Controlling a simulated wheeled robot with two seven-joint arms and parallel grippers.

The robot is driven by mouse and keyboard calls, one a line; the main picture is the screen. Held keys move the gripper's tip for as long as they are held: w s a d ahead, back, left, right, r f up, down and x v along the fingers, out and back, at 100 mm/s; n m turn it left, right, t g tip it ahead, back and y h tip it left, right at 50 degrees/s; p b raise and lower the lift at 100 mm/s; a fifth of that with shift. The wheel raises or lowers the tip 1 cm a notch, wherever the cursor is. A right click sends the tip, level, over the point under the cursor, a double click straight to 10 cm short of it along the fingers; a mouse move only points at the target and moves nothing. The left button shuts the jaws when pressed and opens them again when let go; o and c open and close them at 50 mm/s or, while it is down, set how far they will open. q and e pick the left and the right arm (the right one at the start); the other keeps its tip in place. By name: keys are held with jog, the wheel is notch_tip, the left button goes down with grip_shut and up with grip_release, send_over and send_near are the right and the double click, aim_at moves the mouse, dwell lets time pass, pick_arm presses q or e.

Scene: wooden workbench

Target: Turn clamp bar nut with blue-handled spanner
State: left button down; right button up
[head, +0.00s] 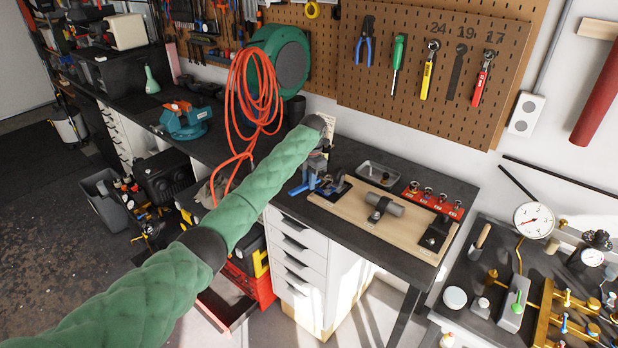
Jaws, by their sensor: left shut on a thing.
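My left arm reaches in from the left, and my left gripper (317,178) is low over the left end of a wooden board (350,208) on the bench. It is shut on the blue-handled spanner (312,186), whose blue part shows small beside a dark clamp piece (340,187). The spanner's head and the nut are too small and crowded to tell apart, so I cannot tell whether they touch. A grey cylinder (383,205) lies in a dark holder mid-board, and a dark block (436,233) sits at the right end. My right gripper is out of view.
A metal tray (378,174) and a red socket rack (432,199) stand behind the board. The pegboard (405,100) holds a yellow-handled spanner (428,72), a red-handled one (482,80) and an empty dark outline under 19.

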pick_arm(q)
jog(key=shift+f, duration=2.3)
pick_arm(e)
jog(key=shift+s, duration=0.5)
pick_arm(q)
jog(key=shift+f, duration=0.25)
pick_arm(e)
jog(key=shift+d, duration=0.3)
pick_arm(q)
jog(key=shift+f, duration=0.6)
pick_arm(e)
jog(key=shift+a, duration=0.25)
pick_arm(q)
jog(key=shift+w, duration=0.1)
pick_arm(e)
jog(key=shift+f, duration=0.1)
pick_arm(q)
jog(key=shift+w+a+f+m, duration=0.1)
jog(key=shift+w+a+m, duration=0.55)
jog(key=shift+m, duration=0.25)
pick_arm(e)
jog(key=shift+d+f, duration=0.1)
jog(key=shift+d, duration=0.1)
